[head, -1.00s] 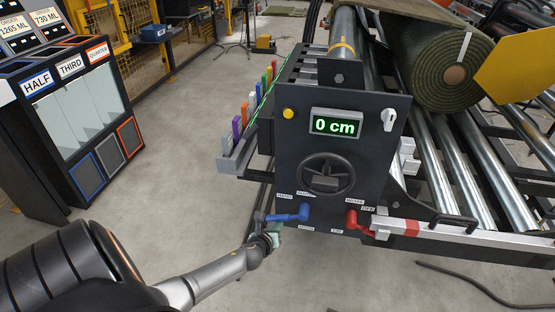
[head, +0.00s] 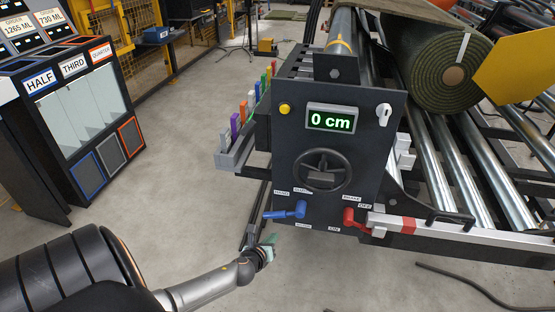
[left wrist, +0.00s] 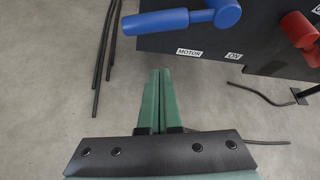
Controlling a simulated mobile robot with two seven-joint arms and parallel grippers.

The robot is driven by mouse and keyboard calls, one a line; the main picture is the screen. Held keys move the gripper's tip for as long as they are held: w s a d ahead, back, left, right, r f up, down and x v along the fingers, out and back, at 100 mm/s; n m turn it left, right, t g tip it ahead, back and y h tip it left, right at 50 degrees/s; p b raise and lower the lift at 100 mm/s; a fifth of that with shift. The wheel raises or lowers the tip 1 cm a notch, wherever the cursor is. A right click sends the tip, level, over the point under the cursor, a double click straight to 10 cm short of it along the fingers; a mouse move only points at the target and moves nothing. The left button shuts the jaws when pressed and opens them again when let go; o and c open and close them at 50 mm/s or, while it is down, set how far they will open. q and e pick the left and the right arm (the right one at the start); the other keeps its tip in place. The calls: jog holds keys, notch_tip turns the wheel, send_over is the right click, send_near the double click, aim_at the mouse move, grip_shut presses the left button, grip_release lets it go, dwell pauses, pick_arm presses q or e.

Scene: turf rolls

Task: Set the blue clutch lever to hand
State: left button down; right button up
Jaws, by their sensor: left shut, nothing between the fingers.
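The blue clutch lever (head: 286,212) is on the lower front of the dark machine panel (head: 365,160). Its handle points left from the pivot, nearly level and dipping slightly at the tip. The HAND label (head: 281,192) is above the handle, and the MOTOR label (head: 303,226) is below the pivot. My left gripper (head: 270,240) is shut and empty, below the handle and apart from it. In the left wrist view, the green fingers (left wrist: 160,75) are together, and the blue lever (left wrist: 185,20) is beyond them at the top. My right gripper is out of view.
A red lever (head: 353,217) is on the panel to the right of the blue one. A handwheel (head: 322,171) and a 0 cm display (head: 331,118) are above. A rack of coloured tags (head: 240,135) juts out at the left.

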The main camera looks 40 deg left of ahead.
pick_arm(q)
jog(key=p+v, duration=0.1)
jog(key=v, duration=0.4)
jog(key=shift+s+r, duration=0.15)
jog(key=shift+s, duration=0.05)
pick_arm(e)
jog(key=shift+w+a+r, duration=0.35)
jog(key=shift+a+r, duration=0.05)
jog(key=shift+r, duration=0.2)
pick_arm(q)
jog(key=shift+d, duration=0.1)
